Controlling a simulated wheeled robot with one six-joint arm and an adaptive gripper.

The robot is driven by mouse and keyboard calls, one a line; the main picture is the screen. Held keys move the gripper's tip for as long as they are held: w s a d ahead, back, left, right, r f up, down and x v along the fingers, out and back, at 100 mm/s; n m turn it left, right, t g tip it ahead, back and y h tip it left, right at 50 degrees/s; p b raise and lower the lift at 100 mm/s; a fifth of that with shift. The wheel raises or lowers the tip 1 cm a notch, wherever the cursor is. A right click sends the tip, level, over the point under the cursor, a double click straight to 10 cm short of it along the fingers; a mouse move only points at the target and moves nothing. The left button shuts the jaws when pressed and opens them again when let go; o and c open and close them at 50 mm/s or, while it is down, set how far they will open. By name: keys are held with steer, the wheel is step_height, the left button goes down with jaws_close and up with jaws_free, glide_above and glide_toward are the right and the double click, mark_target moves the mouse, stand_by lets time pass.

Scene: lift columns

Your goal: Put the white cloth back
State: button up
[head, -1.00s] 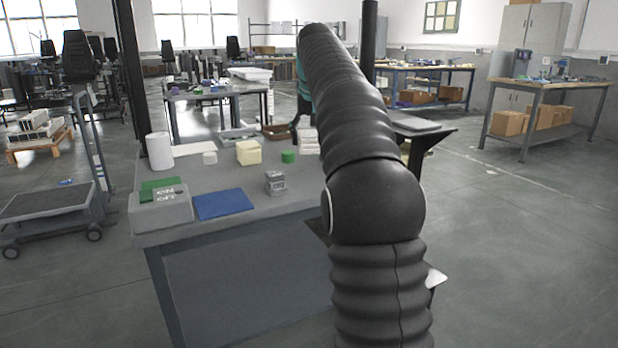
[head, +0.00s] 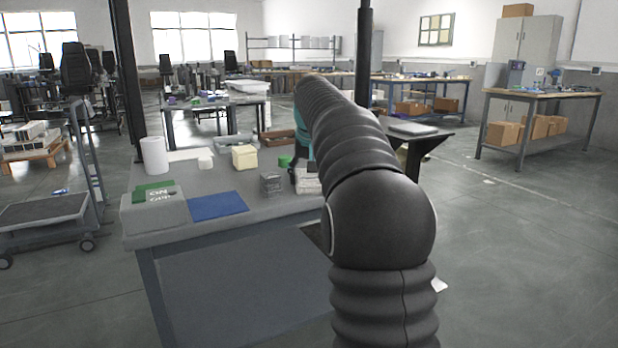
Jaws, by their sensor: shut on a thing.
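The white cloth (head: 308,184) looks like a folded stack at the right end of the grey workbench (head: 285,262). My gripper (head: 298,182) is teal and dark. It is mostly hidden behind my own black arm, with one dark finger showing at the cloth's left side. It is shut on the cloth. I cannot tell whether the cloth touches the bench top or hangs just above it.
A grey wire-like box (head: 271,185) stands just left of the cloth, with a green roll (head: 286,161) and yellow block (head: 245,157) behind. The bench's front middle is clear.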

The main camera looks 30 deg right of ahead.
steer(key=shift+f, duration=0.15)
steer(key=o, duration=1.1)
steer(key=p+v, duration=0.2)
steer(key=v, duration=1)
steer(key=shift+w, duration=0.1)
